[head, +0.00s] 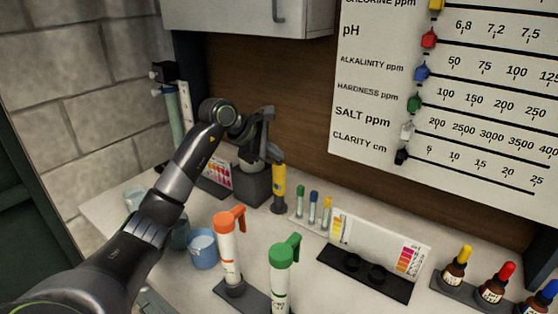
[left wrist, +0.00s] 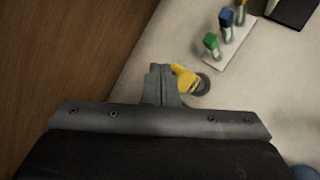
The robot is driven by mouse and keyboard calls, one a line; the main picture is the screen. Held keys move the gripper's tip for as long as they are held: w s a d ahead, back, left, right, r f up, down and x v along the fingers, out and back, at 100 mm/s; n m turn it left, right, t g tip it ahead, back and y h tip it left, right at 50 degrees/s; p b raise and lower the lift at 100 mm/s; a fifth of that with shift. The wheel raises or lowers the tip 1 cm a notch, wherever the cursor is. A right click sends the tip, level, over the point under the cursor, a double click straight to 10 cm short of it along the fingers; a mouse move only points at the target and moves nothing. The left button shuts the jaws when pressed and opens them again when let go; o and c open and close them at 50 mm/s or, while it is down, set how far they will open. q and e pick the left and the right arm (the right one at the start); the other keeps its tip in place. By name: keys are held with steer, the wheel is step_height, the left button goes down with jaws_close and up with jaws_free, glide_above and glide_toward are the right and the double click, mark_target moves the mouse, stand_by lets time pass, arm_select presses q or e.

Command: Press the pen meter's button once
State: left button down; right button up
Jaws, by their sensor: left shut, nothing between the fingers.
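The pen meter (head: 279,186) is yellow with a dark grey foot and stands upright on the counter, left of the small vials. My left gripper (head: 276,158) points down from above, with its fingertips at or just over the meter's top. In the left wrist view the shut, empty fingers (left wrist: 160,72) overlap the left edge of the yellow meter (left wrist: 186,80). I cannot tell whether they touch it. The button is not visible; the fingers may hide it. My right gripper is not in view.
Several capped vials (head: 314,208) stand right of the meter. An orange-topped bottle (head: 228,250) and a green-topped bottle (head: 282,275) stand in front. A blue cup (head: 203,250) is at the left. A wall board (head: 375,110) hangs behind, and dropper bottles (head: 491,286) stand at the right.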

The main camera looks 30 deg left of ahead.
mark_target(275, 165)
arm_select(q)
steer(key=shift+r, duration=0.75)
steer(key=shift+r+p, duration=0.15)
steer(key=shift+p, duration=0.15)
step_height(275, 165, up, 5)
steer(key=shift+f+p, duration=0.1)
steer(key=shift+p, duration=1.1)
